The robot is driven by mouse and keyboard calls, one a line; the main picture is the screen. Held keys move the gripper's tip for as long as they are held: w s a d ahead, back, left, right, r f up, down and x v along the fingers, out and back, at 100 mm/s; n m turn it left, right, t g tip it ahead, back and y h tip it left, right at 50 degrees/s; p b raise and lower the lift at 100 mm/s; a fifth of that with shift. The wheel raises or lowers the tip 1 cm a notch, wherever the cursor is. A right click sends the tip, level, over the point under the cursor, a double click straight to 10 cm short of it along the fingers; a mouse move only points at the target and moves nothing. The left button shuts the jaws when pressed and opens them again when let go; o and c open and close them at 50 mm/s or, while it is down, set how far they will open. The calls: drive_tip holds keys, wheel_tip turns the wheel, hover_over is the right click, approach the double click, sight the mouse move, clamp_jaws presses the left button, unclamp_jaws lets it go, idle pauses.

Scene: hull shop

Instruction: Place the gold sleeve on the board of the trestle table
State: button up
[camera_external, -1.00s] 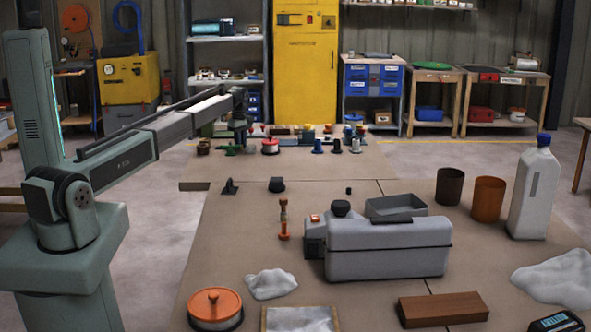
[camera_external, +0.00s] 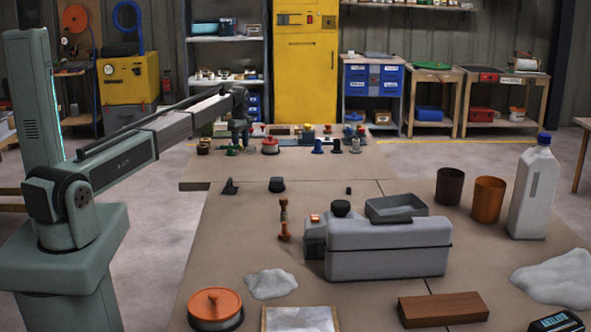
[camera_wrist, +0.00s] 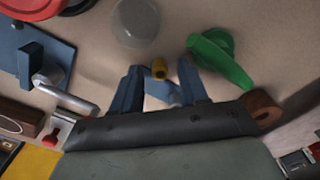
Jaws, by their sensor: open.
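The gold sleeve (camera_wrist: 160,69) is a small yellow-brown ring in the wrist view. It shows between the fingertips of my gripper (camera_wrist: 159,76), which is open, with a gap visible on both sides of the sleeve. A blue-grey piece below it is partly hidden. In the external view my gripper (camera_external: 240,142) hangs over the far end of the table, among small parts; the sleeve cannot be made out there. A brown board (camera_external: 305,166) lies at the far end, and a larger brown top (camera_external: 235,235) comes nearer. I cannot tell which is the trestle table's board.
A green part (camera_wrist: 222,58) lies right of my fingers, a clear disc (camera_wrist: 135,22) above them, a blue plate with a metal handle (camera_wrist: 30,60) left. Nearer stand a grey case (camera_external: 388,248), orange-lidded pot (camera_external: 215,308) and white bottle (camera_external: 533,190).

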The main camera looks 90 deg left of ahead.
wheel_tip(320, 180, up, 12)
idle(0.5)
